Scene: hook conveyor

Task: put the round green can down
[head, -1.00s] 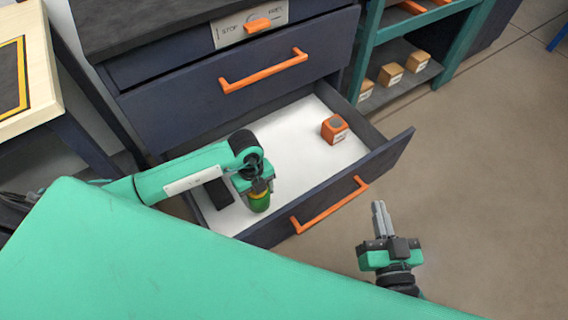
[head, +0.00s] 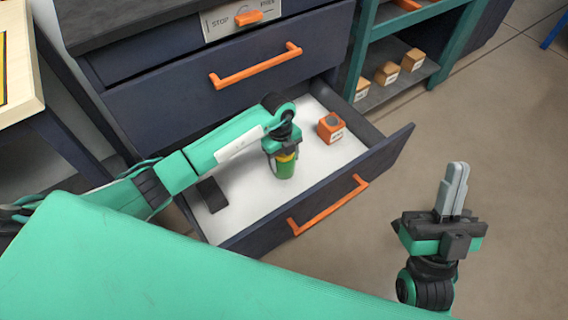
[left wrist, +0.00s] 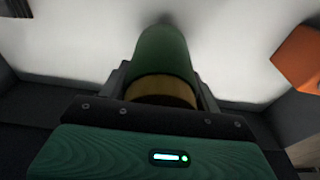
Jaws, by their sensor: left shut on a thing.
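The round green can (head: 285,170) has a yellow band near its top and is upright in or just above the open drawer (head: 240,192). My left gripper (head: 283,158) is shut on its upper part from above. In the left wrist view the can (left wrist: 162,60) stands between the fingers, its far end towards the white drawer floor. Whether it touches the floor I cannot tell. My right gripper (head: 454,188) is over the bare floor to the right of the drawer, empty, its fingers close together.
An orange box (head: 331,128) stands in the drawer, right of the can; it also shows in the left wrist view (left wrist: 298,58). A dark flat block (head: 212,194) lies at the drawer's left. White drawer floor is free between them. Several small boxes (head: 387,73) sit on a teal shelf.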

